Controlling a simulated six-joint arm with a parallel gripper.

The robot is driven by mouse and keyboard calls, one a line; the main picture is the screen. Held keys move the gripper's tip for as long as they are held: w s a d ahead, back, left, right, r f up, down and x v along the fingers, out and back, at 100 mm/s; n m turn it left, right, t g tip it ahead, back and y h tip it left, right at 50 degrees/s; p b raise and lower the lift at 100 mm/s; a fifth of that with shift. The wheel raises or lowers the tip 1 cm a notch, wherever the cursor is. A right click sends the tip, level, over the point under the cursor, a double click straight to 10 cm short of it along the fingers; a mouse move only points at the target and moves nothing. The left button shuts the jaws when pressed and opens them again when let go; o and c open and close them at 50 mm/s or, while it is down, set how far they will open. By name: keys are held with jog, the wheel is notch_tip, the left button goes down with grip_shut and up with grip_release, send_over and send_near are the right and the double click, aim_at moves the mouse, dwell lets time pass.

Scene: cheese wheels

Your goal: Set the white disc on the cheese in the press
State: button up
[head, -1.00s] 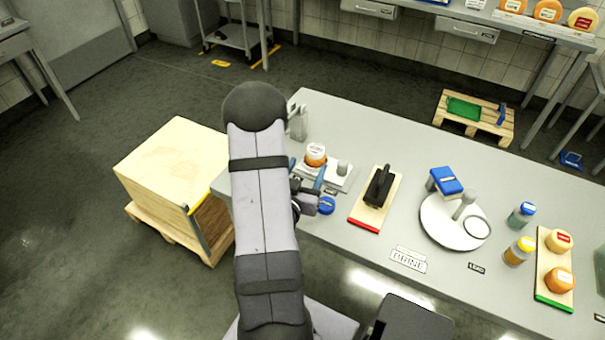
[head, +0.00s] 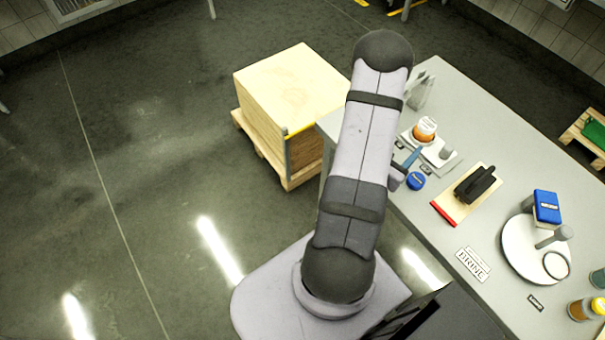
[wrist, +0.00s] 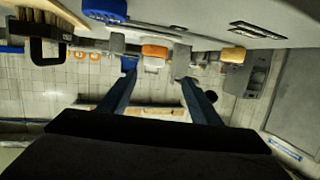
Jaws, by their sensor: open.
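In the head view my arm hides most of the gripper; one blue finger shows beside the base plate.
A blue round object (head: 416,181) lies near the gripper. A wooden crate (head: 290,90) stands left of the bench.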

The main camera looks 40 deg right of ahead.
jog(key=w+a+n+t+y, duration=0.1)
jog(key=w+a, duration=0.1)
jog(key=w, duration=0.1)
jog(key=w+a+f+n+y, duration=0.1)
jog(key=w+a+y, duration=0.1)
jog(key=w, duration=0.2)
jog(key=w+a+f+t+y, duration=0.1)
jog(key=w+a+y, duration=0.1)
jog(key=w, duration=0.2)
jog(key=shift+w+a+n+t, duration=0.15)
jog(key=shift+a+n+t, duration=0.15)
jog(key=shift+a+n, duration=0.1)
jog(key=w+a+r+n+g+y, duration=0.15)
jog(key=a+n+y, duration=0.25)
jog(key=a, duration=0.8)
jog(key=w+a+r+n+y, duration=0.15)
jog(key=a+n+y, duration=0.3)
jog(key=a, duration=0.75)
jog(key=s+a+r+n+g+y, duration=0.1)
jog(key=s+a+r+n+g, duration=0.3)
jog(key=s+a, duration=0.3)
jog(key=s, duration=0.2)
jog(key=shift+s+a, duration=0.25)
jog(key=shift+s, duration=0.1)
jog(key=shift+g, duration=0.25)
notch_tip(320, 180, down, 16)
jog(key=b, duration=1.5)
jog(key=shift+r, duration=0.15)
